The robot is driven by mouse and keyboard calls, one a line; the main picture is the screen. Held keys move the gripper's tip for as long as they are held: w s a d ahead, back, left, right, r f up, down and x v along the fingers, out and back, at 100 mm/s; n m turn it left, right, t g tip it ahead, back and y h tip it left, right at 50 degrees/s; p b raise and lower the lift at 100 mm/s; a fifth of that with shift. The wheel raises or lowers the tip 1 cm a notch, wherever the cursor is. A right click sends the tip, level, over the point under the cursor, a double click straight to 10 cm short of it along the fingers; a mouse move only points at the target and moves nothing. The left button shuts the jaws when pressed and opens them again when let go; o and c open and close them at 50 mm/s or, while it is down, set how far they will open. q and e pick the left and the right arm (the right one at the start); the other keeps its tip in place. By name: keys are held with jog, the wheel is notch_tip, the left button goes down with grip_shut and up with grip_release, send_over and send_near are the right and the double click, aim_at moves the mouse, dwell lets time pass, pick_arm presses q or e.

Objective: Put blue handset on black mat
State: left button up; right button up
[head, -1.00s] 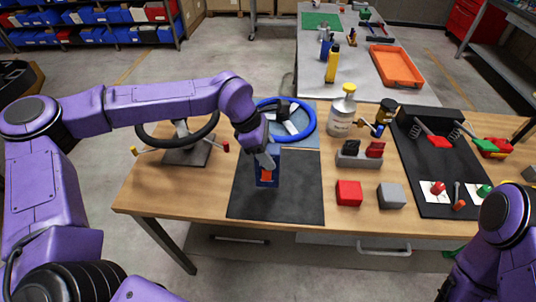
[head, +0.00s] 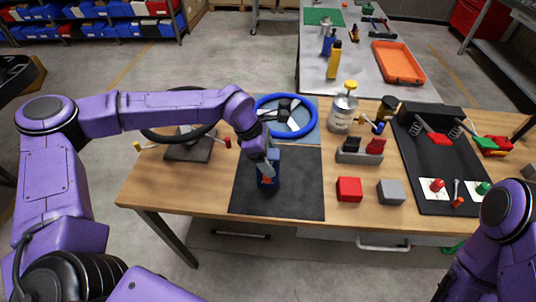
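The blue handset (head: 274,172), with a small orange patch, stands upright over the black mat (head: 300,195) near the front of the wooden table. My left gripper (head: 267,167) reaches down onto it from above and appears shut on its upper part. The fingers hide some of the handset. Its lower end looks at or very near the mat; I cannot tell if it bears on it. My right arm shows at the lower right, but its gripper is out of view.
A blue steering wheel (head: 312,119) lies behind the mat, and a black wheel on a stand (head: 188,149) is left. To the right are a red block (head: 349,189), a grey block (head: 391,191), a switch holder (head: 360,152) and a bottle (head: 343,112). The mat's sides are clear.

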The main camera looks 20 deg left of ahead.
pick_arm(q)
jog(key=b+v, duration=0.2)
jog(key=v, duration=1)
jog(key=shift+r, duration=0.15)
